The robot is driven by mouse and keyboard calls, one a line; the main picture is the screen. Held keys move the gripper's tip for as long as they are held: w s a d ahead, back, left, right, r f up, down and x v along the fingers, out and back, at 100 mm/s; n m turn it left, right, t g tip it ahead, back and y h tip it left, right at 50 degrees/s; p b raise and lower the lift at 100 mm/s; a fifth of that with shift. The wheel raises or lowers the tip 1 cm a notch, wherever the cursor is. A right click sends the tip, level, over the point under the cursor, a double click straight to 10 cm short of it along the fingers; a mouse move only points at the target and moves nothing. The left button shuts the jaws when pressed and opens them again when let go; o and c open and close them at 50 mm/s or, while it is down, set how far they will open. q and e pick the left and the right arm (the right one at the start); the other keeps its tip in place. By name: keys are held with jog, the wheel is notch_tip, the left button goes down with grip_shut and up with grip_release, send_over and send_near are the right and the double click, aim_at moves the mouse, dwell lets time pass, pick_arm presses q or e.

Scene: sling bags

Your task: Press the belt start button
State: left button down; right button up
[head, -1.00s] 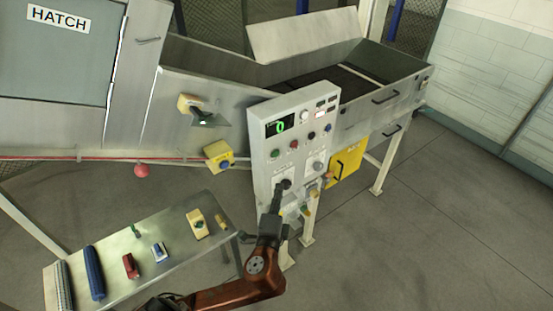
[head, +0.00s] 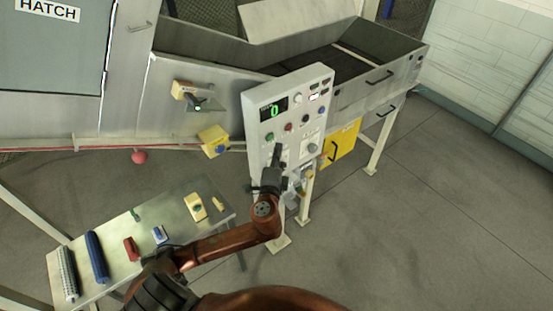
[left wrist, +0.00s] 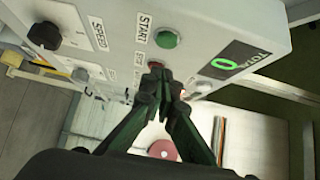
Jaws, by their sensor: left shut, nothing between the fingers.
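The green button (left wrist: 168,40) labelled START is on the grey control panel (left wrist: 200,18) in the left wrist view. It also shows in the head view (head: 269,137), at the left below the display. My left gripper (left wrist: 162,74) is shut and empty, its fingertips just below the green button in the wrist view. They overlap a red button (left wrist: 154,65), which is partly hidden behind them. In the head view the left gripper (head: 278,148) is in front of the panel's lower left face. I cannot tell whether the tips touch the panel. My right gripper is not in view.
A display (head: 274,108) reads 0. A black knob (left wrist: 45,35) marked SPEED is at the left in the wrist view. A metal table (head: 110,225) with brushes and small items stands at lower left. A yellow box (head: 342,143) hangs right of the panel. The right floor is clear.

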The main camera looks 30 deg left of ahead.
aim_at(273, 137)
pick_arm(q)
jog(key=a, duration=0.1)
jog(key=w+a, duration=0.1)
jog(key=a, duration=0.1)
jog(key=shift+p, duration=0.4)
jog(key=shift+a, duration=0.15)
